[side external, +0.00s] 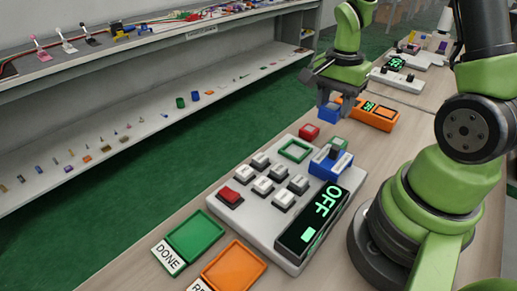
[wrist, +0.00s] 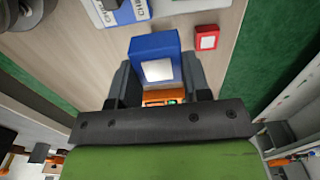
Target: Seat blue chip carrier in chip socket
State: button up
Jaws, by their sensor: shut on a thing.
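The blue chip carrier (wrist: 154,48) is a blue block with a pale square on its face. My gripper (wrist: 157,80) is shut on it, one dark finger on each side. In the side external view my gripper (side external: 329,102) holds the carrier (side external: 329,114) above the bench, beyond the control panel. The chip socket appears to be the blue fixture (side external: 322,169) at the panel's far right corner, with a grey lever standing up on it. Part of the blue fixture (wrist: 126,14), with white lettering, shows at the top of the wrist view. The carrier is apart from it.
A red block (side external: 309,132) lies between carrier and panel; it also shows in the wrist view (wrist: 206,37). An orange display box (side external: 380,115) stands behind the gripper. The grey panel (side external: 262,222) has keys and an "OFF" display. Green and orange trays (side external: 233,269) are in front.

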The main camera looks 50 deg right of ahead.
aim_at(376, 173)
jog(key=w+a+r+n, duration=0.25)
jog(key=a+n, duration=0.35)
jog(key=n, duration=0.3)
jog(key=w+a+r+n, duration=0.25)
jog(key=a+n, duration=0.35)
jog(key=n, duration=0.3)
jog(key=s+d+f+m, duration=0.1)
jog(key=s+d, duration=0.1)
jog(key=d, duration=0.1)
jog(key=s+d+f+m, duration=0.2)
jog(key=d, duration=0.2)
jog(key=s+d+f+m, duration=0.1)
jog(key=d, duration=0.3)
jog(key=shift+s+d+f, duration=0.2)
jog(key=shift+s+f, duration=0.2)
jog(key=s+d+f+m, duration=0.1)
jog(key=s+d+m, duration=0.1)
jog(key=s, duration=0.3)
jog(key=s+d+f+m, duration=0.2)
jog(key=s+d+m, duration=0.1)
jog(key=s, duration=0.3)
jog(key=shift+d+f, duration=0.3)
jog(key=shift+s+f, duration=0.1)
jog(key=shift+f, duration=4.7)
jog(key=shift+f, duration=0.15)
jog(key=o, duration=0.6)
